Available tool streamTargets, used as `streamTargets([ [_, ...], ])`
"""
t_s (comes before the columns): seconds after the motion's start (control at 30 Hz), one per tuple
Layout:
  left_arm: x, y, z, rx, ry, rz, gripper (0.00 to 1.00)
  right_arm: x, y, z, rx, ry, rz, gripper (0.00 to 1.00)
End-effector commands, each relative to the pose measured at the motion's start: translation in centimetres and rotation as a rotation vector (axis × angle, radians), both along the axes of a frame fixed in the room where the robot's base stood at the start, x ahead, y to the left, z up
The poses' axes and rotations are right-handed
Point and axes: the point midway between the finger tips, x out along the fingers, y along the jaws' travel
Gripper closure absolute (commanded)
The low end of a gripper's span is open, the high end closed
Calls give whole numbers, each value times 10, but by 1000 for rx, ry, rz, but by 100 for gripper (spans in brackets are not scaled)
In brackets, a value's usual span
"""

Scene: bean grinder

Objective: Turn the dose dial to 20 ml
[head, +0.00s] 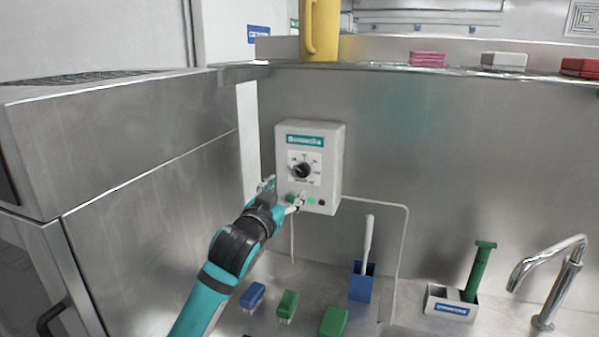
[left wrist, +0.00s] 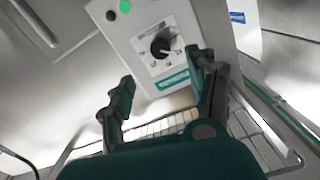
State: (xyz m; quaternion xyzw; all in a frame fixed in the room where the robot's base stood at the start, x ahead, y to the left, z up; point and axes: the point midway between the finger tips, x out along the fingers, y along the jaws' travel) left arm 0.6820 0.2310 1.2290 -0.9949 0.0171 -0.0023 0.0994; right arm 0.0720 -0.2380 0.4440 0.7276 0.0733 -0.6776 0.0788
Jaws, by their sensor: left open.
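The dose dial (head: 302,170) is a black round knob on a white printed scale plate. It sits on the front of a white wall-mounted dispenser box (head: 333,160) with a teal label. The scale numbers are too small to read. My left gripper (head: 283,192) is in front of the box, below and left of the dial. In the left wrist view, the dial (left wrist: 160,45) shows beyond and between the two spread fingers of my left gripper (left wrist: 166,73). The gripper is open, empty and apart from the dial. My right gripper is not in view.
Green and dark buttons (head: 311,201) sit below the dial. A shelf above holds a yellow jug (head: 320,30) and sponges. Below are brushes (head: 287,304), a blue holder (head: 361,283) and a tap (head: 560,280). A steel cabinet (head: 150,150) stands left.

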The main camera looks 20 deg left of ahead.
Motion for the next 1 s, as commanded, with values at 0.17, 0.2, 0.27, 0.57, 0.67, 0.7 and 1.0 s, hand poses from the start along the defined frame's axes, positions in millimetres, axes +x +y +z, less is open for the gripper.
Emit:
streamTargets([
  [0.17, 40, -1, 3, 0, 2, 0, 41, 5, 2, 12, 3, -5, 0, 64],
  [0.2, 48, -2, 3, 0, 2, 0, 41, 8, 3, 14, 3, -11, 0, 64],
  [0.27, 59, -2, 2, 0, 3, 1, 41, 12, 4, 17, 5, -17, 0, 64],
  [0.57, 95, -4, 1, 0, 1, 0, 41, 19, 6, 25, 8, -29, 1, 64],
  [0.67, 100, -4, 0, 1, 2, 0, 41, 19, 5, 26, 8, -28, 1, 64],
  [0.7, 101, -4, 0, 1, 1, 0, 41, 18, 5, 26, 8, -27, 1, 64],
  [1.0, 101, -4, -1, 1, 1, -1, 47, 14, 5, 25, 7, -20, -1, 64],
])
